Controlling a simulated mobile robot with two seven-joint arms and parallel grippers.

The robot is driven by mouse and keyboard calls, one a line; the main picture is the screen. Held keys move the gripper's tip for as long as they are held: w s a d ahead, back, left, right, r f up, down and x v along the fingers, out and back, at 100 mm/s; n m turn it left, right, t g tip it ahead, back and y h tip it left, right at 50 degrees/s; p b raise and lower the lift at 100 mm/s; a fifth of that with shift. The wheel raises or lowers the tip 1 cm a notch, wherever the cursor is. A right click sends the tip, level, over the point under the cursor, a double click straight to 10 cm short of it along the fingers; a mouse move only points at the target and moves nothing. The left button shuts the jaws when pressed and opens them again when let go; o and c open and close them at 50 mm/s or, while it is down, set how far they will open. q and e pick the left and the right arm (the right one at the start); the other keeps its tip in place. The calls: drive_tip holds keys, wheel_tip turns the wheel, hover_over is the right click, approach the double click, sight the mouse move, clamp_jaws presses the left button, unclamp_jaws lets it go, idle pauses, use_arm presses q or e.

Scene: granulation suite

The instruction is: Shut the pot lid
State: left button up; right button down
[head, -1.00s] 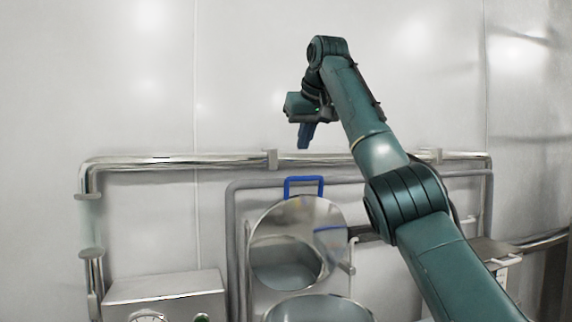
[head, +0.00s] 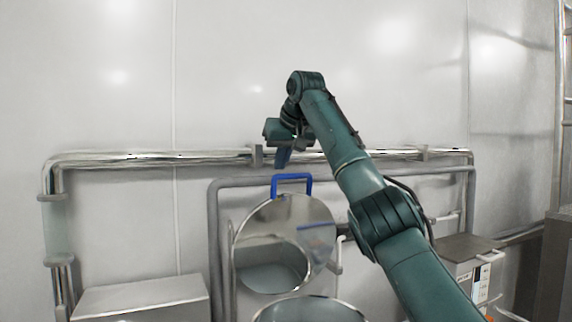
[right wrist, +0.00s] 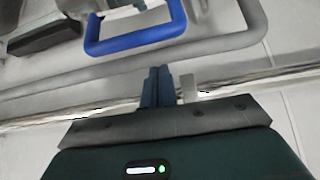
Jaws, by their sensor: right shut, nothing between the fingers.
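The pot lid (head: 283,222) is a round, mirror-like metal disc standing raised, tilted up at the back of the pot. Its blue handle (head: 291,178) sticks up from its top edge and also shows at the top of the right wrist view (right wrist: 135,38). The metal pot (head: 308,311) is below, with only its open rim in view. My right gripper (head: 283,158) is shut and empty, pointing down just above and to the left of the handle, apart from it in the picture. Its closed fingers also show in the right wrist view (right wrist: 156,86). My left gripper is not in view.
Shiny pipes (head: 150,158) run along the wall behind the lid, with a grey pipe frame (head: 213,240) around it. A metal box (head: 140,298) stands at lower left and another cabinet (head: 465,247) at right. The wall above is clear.

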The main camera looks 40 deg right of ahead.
drive_tip(key=shift+s+a+f, duration=0.25)
drive_tip(key=shift+s+f, duration=0.05)
drive_tip(key=shift+s, duration=0.35)
drive_tip(key=shift+s+a+f, duration=0.2)
drive_tip(key=shift+s+f, duration=0.05)
drive_tip(key=shift+s, duration=0.4)
